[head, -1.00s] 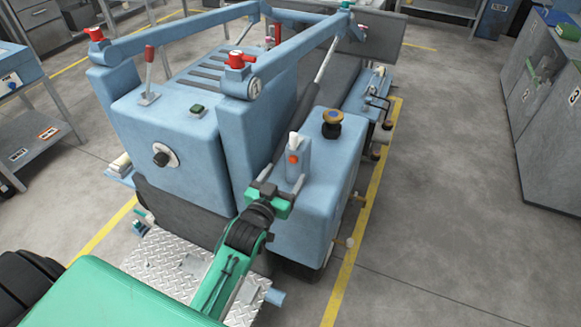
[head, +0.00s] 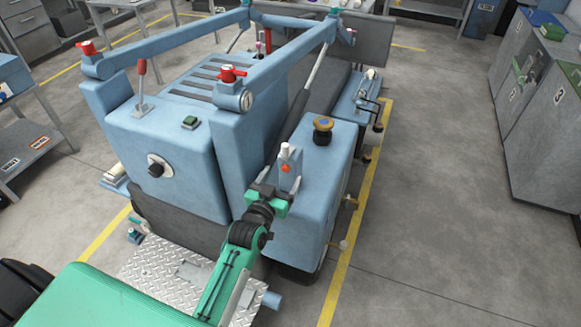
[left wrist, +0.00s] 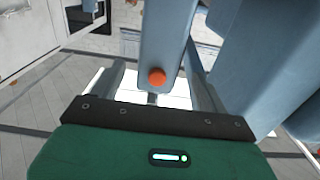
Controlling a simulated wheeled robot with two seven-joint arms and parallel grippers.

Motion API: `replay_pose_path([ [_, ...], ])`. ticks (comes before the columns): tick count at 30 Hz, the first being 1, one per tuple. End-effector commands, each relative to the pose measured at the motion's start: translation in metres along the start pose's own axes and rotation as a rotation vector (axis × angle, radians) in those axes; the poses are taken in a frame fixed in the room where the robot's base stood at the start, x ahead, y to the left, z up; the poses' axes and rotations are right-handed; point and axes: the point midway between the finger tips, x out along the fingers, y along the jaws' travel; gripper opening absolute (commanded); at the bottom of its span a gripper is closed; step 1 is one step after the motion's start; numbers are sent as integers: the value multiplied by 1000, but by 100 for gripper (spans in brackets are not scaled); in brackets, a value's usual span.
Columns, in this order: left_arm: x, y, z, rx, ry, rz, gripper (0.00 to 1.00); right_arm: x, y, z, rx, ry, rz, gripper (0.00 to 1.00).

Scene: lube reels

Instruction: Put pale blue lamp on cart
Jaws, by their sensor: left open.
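The pale blue lamp (head: 287,168) has a white top and an orange button. It stands upright on the right front body of a large pale blue machine (head: 322,170). My left gripper (head: 279,189) is open at the near side of the lamp. In the left wrist view the lamp (left wrist: 166,40), with its orange button, shows between and beyond the open fingers (left wrist: 153,90). I cannot tell whether the fingers touch it. The lamp's lower part is partly hidden by the gripper in the head view. I cannot tell which thing is the cart. My right gripper is not in view.
Blue rails with red knobs (head: 232,73) rise left of the lamp. A treadplate step (head: 150,262) is in front. A grey shelved stand (head: 30,150) is at left, grey cabinets (head: 540,130) at right. Floor between machine and cabinets is clear.

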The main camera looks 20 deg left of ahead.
Motion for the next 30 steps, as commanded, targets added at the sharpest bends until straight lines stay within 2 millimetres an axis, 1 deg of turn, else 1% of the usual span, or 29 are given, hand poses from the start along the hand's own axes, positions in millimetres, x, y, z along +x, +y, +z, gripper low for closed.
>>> replay_pose_path([
  [1, 7, 0, -2, 0, 1, 0, 76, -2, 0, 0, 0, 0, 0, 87],
  [3, 13, 0, -1, 0, 0, 0, 76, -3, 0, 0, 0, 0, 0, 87],
  [7, 19, 0, -1, 0, 0, 0, 76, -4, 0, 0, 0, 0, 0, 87],
  [10, 27, 1, -3, 1, -1, 0, 76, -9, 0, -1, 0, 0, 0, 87],
  [15, 51, 2, -6, 0, 0, 0, 76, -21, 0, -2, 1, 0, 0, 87],
  [18, 62, 2, -4, 0, 0, 1, 76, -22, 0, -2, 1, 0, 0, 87],
  [22, 70, 2, -3, 0, -1, 1, 76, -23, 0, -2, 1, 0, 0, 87],
  [29, 70, 2, -2, 1, -1, 0, 76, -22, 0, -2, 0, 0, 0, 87],
  [30, 70, 2, -2, 1, -1, 0, 68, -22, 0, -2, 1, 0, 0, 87],
])
